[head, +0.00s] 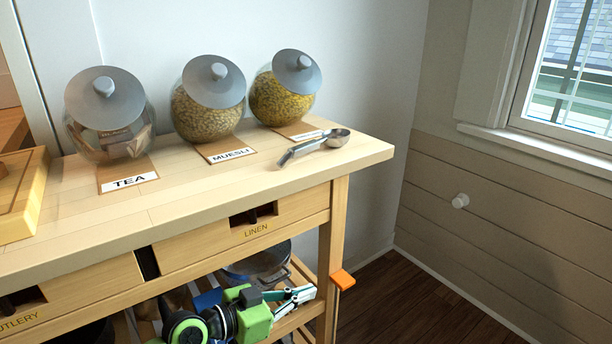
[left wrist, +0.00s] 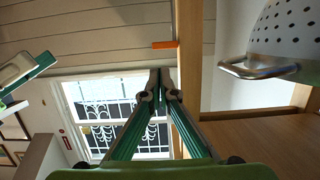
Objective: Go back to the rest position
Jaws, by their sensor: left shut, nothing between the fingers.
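My left gripper (head: 299,296) is low at the front of the wooden cart, by its lower shelf. In the left wrist view its two fingers (left wrist: 158,88) meet at the tips, with nothing between them. A green and white part (left wrist: 24,72) at the left edge of that view looks like my right gripper. It is cut off, and I cannot tell whether its fingers are apart. The right gripper does not show in the head view.
The cart's top (head: 215,193) bears tea, muesli (head: 208,108) and pasta-like jars and a metal scoop (head: 314,144). A metal pot or colander (head: 262,264) sits on the lower shelf, close to the left gripper. An orange piece (head: 342,279) sticks out from the cart's leg. Floor right is clear.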

